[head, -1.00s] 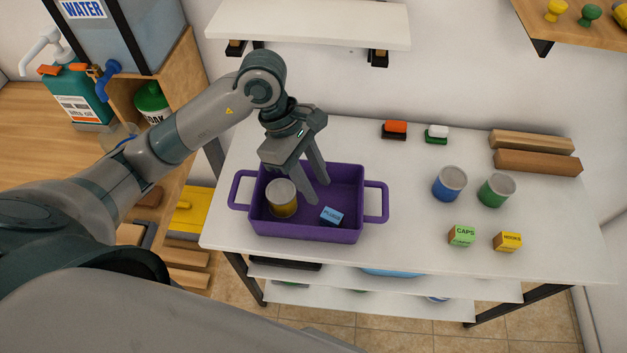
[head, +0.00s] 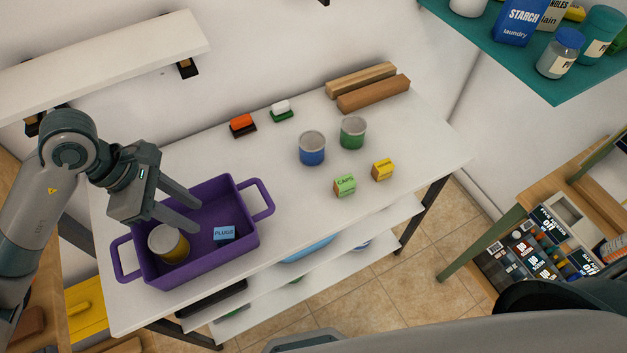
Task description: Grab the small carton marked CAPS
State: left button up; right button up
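The small green carton marked CAPS (head: 344,186) stands on the white table (head: 290,222), towards its front edge, right of the purple tray (head: 207,268). My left gripper (head: 198,218) is open, its two fingers pointing down over the purple tray, well left of the carton. Nothing shows between its fingers. In the tray are a yellow can (head: 168,245) with a grey lid and a blue carton marked PLUGS (head: 224,233). My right gripper is out of view; only part of my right arm shows at the bottom right.
A yellow carton (head: 383,169) stands close right of the CAPS carton. A blue can (head: 312,149) and a green can (head: 353,132) stand behind it. Two brushes and wooden blocks (head: 373,93) lie further back. The table between tray and CAPS carton is clear.

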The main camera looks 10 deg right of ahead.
aim_at(345, 185)
jog(key=k+j+z, duration=0.1)
jog(key=z, duration=0.3)
jog(key=k+z, duration=0.25)
jog(key=z, duration=0.15)
jog(key=k+z, duration=0.15)
jog(key=z, duration=0.25)
